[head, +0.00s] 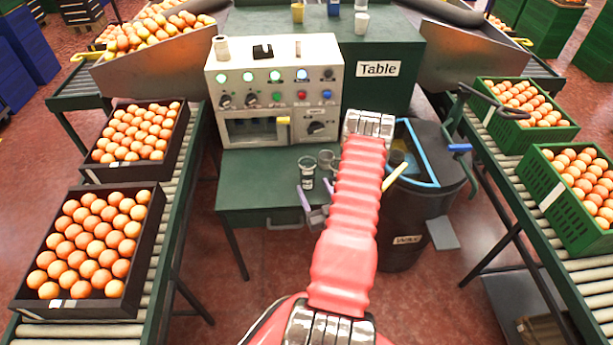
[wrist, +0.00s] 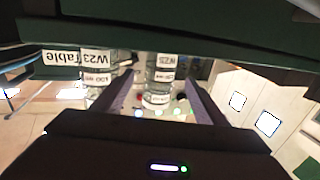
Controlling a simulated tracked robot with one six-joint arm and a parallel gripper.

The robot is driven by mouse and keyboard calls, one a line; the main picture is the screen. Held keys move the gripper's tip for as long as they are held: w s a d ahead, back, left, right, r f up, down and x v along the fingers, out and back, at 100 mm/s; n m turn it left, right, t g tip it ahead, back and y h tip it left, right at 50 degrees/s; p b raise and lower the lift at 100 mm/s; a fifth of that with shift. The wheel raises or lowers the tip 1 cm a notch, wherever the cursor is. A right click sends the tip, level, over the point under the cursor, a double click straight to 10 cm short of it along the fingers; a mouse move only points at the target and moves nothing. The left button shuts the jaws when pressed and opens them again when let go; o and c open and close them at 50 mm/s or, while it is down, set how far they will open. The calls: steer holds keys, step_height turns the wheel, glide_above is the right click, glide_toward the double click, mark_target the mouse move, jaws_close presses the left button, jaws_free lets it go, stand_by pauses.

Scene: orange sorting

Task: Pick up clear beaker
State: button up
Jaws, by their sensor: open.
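Several clear glass beakers stand on the green table surface (head: 250,172) in front of the control machine. In the head view, a labelled beaker (head: 307,178) stands nearest my gripper (head: 312,202), and another clear beaker (head: 325,158) stands behind it to the right. In the wrist view, upside down, one labelled beaker (wrist: 160,78) shows between the two fingers of my gripper (wrist: 163,92), and a beaker labelled W23 (wrist: 97,72) shows left of them. My gripper is open and empty. My red arm hides part of the table on the right.
The control machine (head: 275,85) stands right behind the beakers. A black bin (head: 405,215) with a blue-edged opening stands to the right of the table, partly behind my arm. Conveyors with crates of oranges run along the left (head: 165,230) and right (head: 530,215).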

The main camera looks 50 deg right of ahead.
mark_target(310, 181)
steer(key=x, duration=0.5)
steer(key=shift+w+d, duration=0.2)
steer(key=shift+w, duration=0.05)
steer(key=shift+r+x, duration=0.1)
steer(key=shift+x, duration=1.2)
steer(key=shift+r+x, duration=0.15)
steer(key=shift+x, duration=1.2)
steer(key=shift+c, duration=0.6)
steer(key=c, duration=1)
steer(key=shift+r, duration=0.15)
step_height(310, 181, up, 18)
steer(key=shift+f, duration=0.15)
